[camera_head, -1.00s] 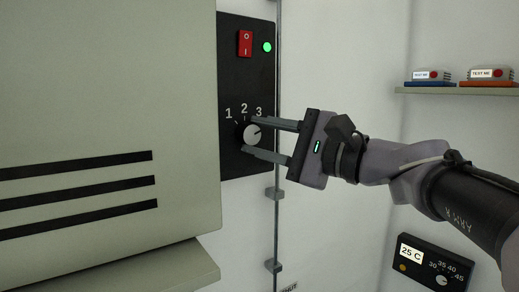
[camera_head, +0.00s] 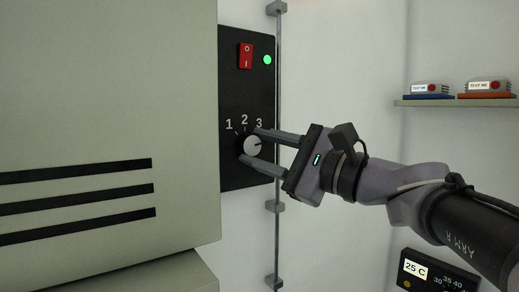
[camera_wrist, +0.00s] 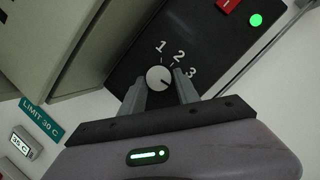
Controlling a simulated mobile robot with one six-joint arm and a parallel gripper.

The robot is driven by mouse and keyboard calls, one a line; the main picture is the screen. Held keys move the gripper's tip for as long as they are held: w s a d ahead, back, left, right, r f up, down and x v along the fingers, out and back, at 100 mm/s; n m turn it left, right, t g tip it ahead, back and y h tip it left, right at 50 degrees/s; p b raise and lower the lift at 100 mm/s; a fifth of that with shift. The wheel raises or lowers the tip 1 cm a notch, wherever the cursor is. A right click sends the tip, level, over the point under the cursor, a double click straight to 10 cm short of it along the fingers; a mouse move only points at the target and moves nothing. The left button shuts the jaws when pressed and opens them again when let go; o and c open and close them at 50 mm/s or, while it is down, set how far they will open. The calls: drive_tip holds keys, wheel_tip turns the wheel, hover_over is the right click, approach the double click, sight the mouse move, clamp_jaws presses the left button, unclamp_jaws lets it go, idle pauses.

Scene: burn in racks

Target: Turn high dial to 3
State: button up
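The high dial (camera_head: 252,146) is a round pale knob on a black panel (camera_head: 243,90), below the numerals 1, 2 and 3. It also shows in the wrist view (camera_wrist: 158,77). Its pointer mark faces right and slightly up in the head view, on the 3 side; the tick at 3 is covered by a finger. My gripper (camera_head: 250,146) has one grey finger on each side of the dial, and in the wrist view (camera_wrist: 160,80) the dial fills the gap between the fingertips. It looks shut on the dial, though actual contact is hard to see.
A red switch (camera_head: 246,56) and a lit green lamp (camera_head: 267,60) sit above the dial. A large grey cabinet (camera_head: 110,90) stands left. A vertical metal rail (camera_head: 278,80) runs close beside the panel. A shelf (camera_head: 460,102) and a second dial box (camera_head: 435,272) are at right.

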drive_tip(key=o, duration=0.4)
drive_tip(key=shift+c, duration=0.2)
